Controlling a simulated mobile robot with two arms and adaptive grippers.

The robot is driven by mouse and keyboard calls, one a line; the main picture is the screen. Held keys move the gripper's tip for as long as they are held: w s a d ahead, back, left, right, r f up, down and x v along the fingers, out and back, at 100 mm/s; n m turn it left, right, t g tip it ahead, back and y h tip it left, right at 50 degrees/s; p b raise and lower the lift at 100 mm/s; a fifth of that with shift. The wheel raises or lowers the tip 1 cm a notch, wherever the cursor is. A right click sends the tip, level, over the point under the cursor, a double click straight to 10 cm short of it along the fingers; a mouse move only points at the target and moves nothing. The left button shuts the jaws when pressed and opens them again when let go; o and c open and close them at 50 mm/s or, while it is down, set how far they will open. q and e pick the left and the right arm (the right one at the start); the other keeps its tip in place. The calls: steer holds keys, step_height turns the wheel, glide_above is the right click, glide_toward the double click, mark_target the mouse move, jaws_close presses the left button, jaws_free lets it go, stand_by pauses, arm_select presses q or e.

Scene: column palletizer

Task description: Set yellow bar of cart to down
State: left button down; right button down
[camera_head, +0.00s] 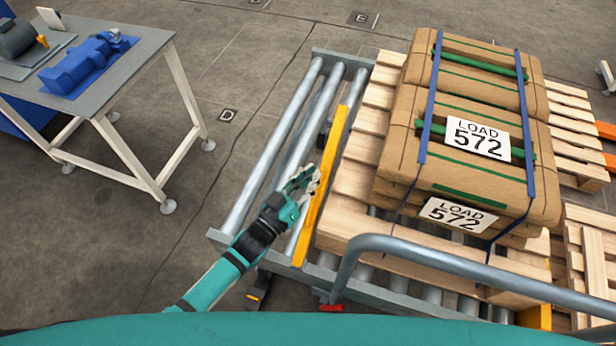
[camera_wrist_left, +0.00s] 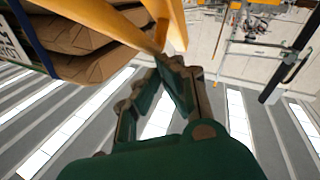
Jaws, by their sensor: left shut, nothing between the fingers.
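The yellow bar (camera_head: 326,182) runs along the left side of the wooden pallet on the roller cart (camera_head: 232,240). It stands up above the rollers next to the pallet's edge. My left gripper (camera_head: 312,178) is shut and empty at the left side of the bar, about halfway along it. In the left wrist view the fingertips (camera_wrist_left: 174,64) are close by the yellow bar (camera_wrist_left: 112,22); I cannot tell if they touch it. My right gripper is not in view.
Strapped brown sacks (camera_head: 460,140) labelled LOAD 572 are stacked on the pallet (camera_head: 345,205). A grey handrail (camera_head: 430,258) curves across the cart's near end. A table (camera_head: 125,75) with a blue part (camera_head: 85,65) stands at the left. The floor between is clear.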

mark_target(323, 165)
arm_select(q)
steer(key=shift+n+g+y, duration=0.4)
steer(key=shift+g+y, duration=0.3)
steer(key=shift+g, duration=0.2)
steer(key=w+f, duration=0.1)
steer(key=w+d+f, duration=0.1)
steer(key=w+f, duration=0.1)
steer(key=shift+w+f, duration=0.25)
steer(key=shift+w, duration=0.05)
steer(key=w+d+f+b, duration=0.1)
steer(key=w+f+b, duration=0.2)
steer(key=f+b, duration=0.4)
steer(key=shift+w+d, duration=0.25)
steer(key=shift+w, duration=0.15)
